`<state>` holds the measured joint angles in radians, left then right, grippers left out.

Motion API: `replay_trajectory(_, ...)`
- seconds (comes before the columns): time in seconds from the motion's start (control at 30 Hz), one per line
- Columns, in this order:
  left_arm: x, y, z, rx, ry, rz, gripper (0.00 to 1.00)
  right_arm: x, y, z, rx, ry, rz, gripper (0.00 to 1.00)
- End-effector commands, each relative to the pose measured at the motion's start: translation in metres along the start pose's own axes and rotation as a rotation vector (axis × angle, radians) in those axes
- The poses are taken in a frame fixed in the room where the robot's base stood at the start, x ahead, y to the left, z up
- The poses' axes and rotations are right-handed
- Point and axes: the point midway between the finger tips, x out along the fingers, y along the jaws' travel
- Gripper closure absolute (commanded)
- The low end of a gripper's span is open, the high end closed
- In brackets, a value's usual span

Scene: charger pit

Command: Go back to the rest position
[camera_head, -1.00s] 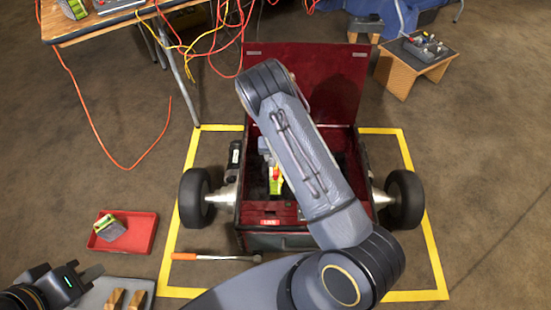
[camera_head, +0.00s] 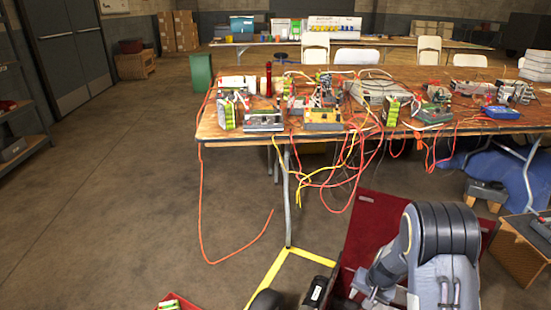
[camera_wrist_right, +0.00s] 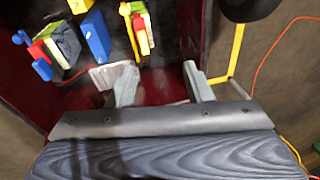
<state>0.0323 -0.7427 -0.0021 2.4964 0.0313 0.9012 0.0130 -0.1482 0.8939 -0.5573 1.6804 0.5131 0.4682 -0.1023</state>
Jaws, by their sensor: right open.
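My right gripper (camera_wrist_right: 162,88) is open, with its two fingers apart and nothing seen between them in the right wrist view. Below the fingers is the dark red case (camera_wrist_right: 78,162), holding a tester-like block with blue and red parts (camera_wrist_right: 58,42) and a yellow, green and red piece (camera_wrist_right: 141,28). In the head view the case's raised red lid (camera_head: 372,222) shows at the bottom right. My right arm bends in front of it and covers much of the case. My left gripper is not in view.
A wooden table (camera_head: 262,122) with devices and tangled red and yellow cables stands ahead. A loose orange cable (camera_head: 203,215) hangs to the floor. A small wooden stand (camera_head: 520,255) is at the right. Yellow tape (camera_head: 268,280) edges the case area.

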Motion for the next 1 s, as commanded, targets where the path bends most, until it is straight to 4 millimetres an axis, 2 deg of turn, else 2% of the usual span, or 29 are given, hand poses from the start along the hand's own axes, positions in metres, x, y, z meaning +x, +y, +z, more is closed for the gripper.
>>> replay_trajectory(0.03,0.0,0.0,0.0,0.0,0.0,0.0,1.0,-0.029,-0.005,0.004,0.012,-0.002,-0.052,0.54)
replay_trajectory(0.2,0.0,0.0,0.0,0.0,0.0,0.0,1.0,-0.108,-0.016,0.03,0.002,-0.018,-0.19,0.54)
replay_trajectory(0.37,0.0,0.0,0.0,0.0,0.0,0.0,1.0,-0.177,-0.018,0.065,-0.046,-0.009,-0.298,0.54)
replay_trajectory(0.5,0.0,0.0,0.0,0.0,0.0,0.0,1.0,-0.228,-0.013,0.103,-0.114,0.018,-0.365,0.54)
replay_trajectory(0.6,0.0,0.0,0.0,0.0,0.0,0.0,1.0,-0.258,-0.007,0.134,-0.173,0.048,-0.392,0.54)
replay_trajectory(0.7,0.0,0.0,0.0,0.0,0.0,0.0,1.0,-0.278,0.002,0.165,-0.229,0.084,-0.401,0.54)
replay_trajectory(0.83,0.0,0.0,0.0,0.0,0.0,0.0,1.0,-0.292,0.014,0.196,-0.291,0.13,-0.39,0.54)
replay_trajectory(1.0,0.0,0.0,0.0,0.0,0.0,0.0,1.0,-0.299,0.028,0.227,-0.346,0.182,-0.36,0.54)
